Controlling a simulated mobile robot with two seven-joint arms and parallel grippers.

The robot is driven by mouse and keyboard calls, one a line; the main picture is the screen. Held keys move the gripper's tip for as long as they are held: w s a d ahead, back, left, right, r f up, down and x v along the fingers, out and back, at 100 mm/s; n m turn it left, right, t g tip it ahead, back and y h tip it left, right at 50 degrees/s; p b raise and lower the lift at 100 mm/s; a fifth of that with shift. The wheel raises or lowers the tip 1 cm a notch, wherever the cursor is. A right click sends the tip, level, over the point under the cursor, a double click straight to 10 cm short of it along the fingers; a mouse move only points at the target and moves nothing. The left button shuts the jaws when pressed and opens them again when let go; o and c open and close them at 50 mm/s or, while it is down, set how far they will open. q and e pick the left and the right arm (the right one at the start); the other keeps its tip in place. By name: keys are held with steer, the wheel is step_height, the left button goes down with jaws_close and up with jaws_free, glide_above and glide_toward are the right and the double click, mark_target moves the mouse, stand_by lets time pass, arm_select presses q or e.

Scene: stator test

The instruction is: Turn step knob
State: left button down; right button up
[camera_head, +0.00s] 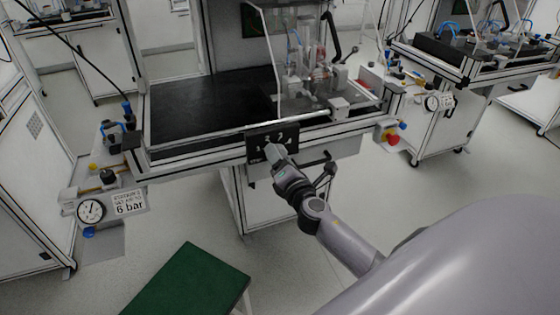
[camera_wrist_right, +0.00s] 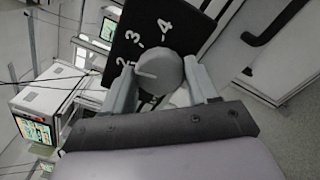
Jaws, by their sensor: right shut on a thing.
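The step knob (camera_wrist_right: 158,72) is a round grey knob with a light pointer line. It stands on a black panel (camera_wrist_right: 180,22) with white step numbers, of which 2, 3 and 4 show in the right wrist view. My right gripper (camera_wrist_right: 158,82) is shut on the knob, with one finger on each side. It also shows in the head view (camera_head: 273,152), reaching the panel from the front. My left gripper is in neither view.
The workbench has a dark top (camera_head: 205,105) and a clear guard over a fixture. A pressure gauge (camera_head: 90,210) is at its left and a red emergency button (camera_head: 393,139) at its right. A green-topped table (camera_head: 190,283) stands in front. A black handle (camera_wrist_right: 265,25) is near the panel.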

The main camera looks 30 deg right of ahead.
steer(key=m+b, duration=0.2)
steer(key=m, duration=0.4)
steer(key=shift+f, duration=0.1)
steer(key=shift+m, duration=0.4)
steer(key=o, duration=1.1)
steer(key=shift+c, duration=0.2)
steer(key=shift+s, duration=0.15)
